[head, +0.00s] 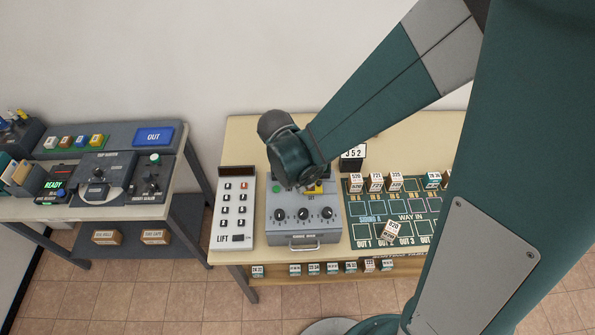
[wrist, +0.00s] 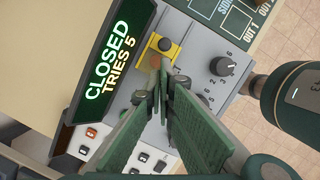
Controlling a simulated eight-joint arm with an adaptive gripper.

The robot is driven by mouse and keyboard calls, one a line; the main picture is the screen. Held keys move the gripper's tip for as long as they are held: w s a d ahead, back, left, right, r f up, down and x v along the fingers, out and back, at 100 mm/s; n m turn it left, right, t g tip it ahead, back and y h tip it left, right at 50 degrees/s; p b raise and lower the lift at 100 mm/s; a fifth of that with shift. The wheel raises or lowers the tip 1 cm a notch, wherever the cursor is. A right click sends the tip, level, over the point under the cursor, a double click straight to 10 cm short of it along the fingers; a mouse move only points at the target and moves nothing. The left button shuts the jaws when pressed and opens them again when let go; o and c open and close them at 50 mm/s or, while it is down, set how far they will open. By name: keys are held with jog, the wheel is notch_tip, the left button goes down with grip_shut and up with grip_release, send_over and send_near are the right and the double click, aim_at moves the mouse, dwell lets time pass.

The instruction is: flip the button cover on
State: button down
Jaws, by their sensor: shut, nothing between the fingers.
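Contact cannot be told. In the head view the yellow housing (head: 316,189) shows only partly, and my wrist hides the fingers.
The control box (head: 305,230) has several dark knobs and a front handle. A display (wrist: 108,65) reads "CLOSED TRIES 5". A LIFT keypad (head: 235,212) stands to its left. Another bench (head: 95,205) is at far left.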

aim_at(322, 190)
jog(key=shift+w+d+f, duration=0.1)
jog(key=shift+w+d, duration=0.1)
jog(key=shift+d, duration=0.3)
jog(key=shift+d+b, duration=0.85)
jog(key=shift+d, duration=1.85)
jog(key=shift+a, duration=0.15)
jog(key=shift+s+a+r, duration=0.15)
jog(key=shift+s+a, duration=0.15)
jog(key=shift+a, duration=0.15)
jog(key=shift+s+a+r, duration=0.15)
jog(key=shift+s+a, duration=0.1)
jog(key=shift+a, duration=0.2)
jog(key=shift+s+a+r, duration=0.15)
jog(key=shift+s+a, duration=0.05)
jog(key=shift+a, duration=0.2)
jog(key=shift+s+a+r, duration=0.1)
jog(key=shift+s+a, duration=0.1)
jog(key=shift+a, duration=0.2)
jog(key=v, duration=1)
jog(key=shift+d+p, duration=0.15)
jog(key=shift+p, duration=0.15)
